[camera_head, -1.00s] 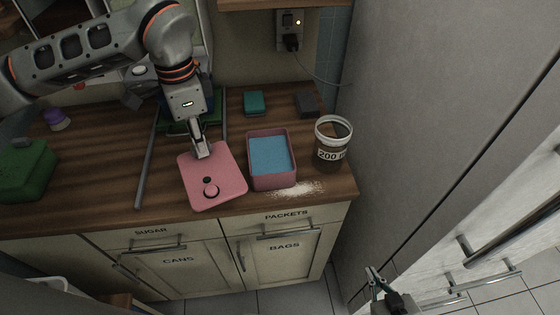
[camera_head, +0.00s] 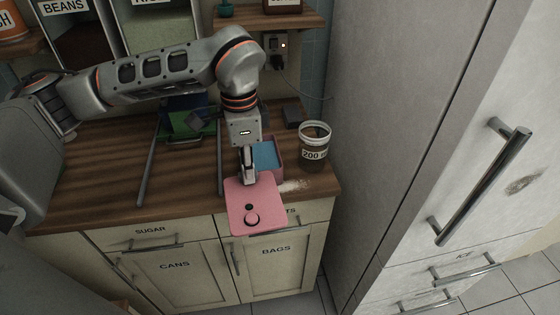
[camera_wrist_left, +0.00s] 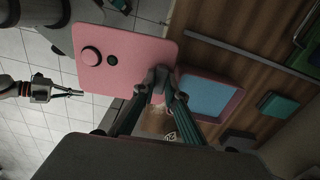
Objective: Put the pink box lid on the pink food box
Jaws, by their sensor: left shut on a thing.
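The pink box lid (camera_head: 265,207) is a flat rounded plate with a round knob and a dark spot. My left gripper (camera_head: 248,180) is shut on its back edge and holds it out over the counter's front edge. The wrist view also shows the lid (camera_wrist_left: 125,62) in my left gripper's fingers (camera_wrist_left: 164,88). The pink food box (camera_head: 279,158) stands on the counter behind the lid, with blue contents, partly hidden by my left gripper. The wrist view shows the open box (camera_wrist_left: 239,100) beside the lid, apart from it. My right gripper (camera_wrist_left: 72,92) shows small in the wrist view; its opening is unclear.
A jar marked 200 (camera_head: 314,145) stands right of the box, with pale powder (camera_head: 293,186) spilled nearby. A dark block (camera_head: 293,117) lies behind. Green and blue items (camera_head: 187,120) lie further left. A tall grey cabinet (camera_head: 410,130) bounds the right side.

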